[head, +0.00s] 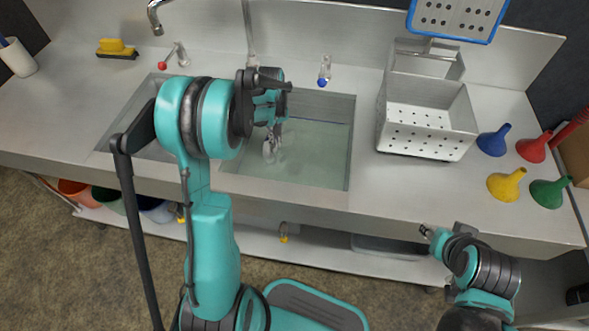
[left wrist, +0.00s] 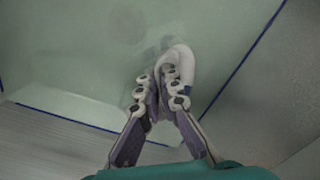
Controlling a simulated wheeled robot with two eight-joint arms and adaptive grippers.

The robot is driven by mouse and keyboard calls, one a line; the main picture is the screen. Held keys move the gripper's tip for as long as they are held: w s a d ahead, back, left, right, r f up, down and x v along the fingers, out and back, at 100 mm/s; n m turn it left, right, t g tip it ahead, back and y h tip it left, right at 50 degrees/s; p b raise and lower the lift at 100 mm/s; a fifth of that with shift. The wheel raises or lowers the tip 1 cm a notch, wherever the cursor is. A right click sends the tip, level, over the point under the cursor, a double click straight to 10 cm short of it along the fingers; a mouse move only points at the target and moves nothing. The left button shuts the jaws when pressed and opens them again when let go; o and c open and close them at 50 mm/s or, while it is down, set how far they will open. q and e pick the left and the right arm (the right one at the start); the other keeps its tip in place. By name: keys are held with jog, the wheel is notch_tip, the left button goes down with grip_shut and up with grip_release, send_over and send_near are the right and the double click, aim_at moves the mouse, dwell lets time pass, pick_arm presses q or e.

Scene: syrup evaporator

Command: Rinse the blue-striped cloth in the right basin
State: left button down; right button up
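The right basin (head: 315,165) holds greenish water, which fills much of the left wrist view. My left gripper (head: 272,150) reaches down into this basin near its left side. In the left wrist view its fingers (left wrist: 160,82) are close together on a pale, bunched, cloth-like thing (left wrist: 183,58). My right gripper (head: 428,234) is by the counter's front edge, away from the basin, too small to read.
A perforated white basket (head: 425,135) stands right of the basin. Several coloured funnels, including a blue one (head: 493,140), stand farther right. A blue-marked tap (head: 324,72) and a red-marked tap (head: 176,56) are behind the basins. A yellow sponge (head: 115,46) lies at back left.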

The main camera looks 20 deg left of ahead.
pick_arm(q)
jog(key=w+d, duration=0.3)
jog(key=d, duration=1)
jog(key=shift+d, duration=0.15)
jog(key=shift+w, duration=0.1)
jog(key=a+r+p, duration=0.3)
jog(key=r+p, duration=0.9)
jog(key=r, duration=0.5)
jog(key=s+a+r+p, duration=0.1)
jog(key=a+r+p, duration=0.2)
jog(key=r+p, duration=0.9)
notch_tip(320, 180, up, 6)
jog(key=shift+s+a+r+p, duration=0.1)
jog(key=shift+s+a+p, duration=0.2)
jog(key=shift+a+p, duration=0.05)
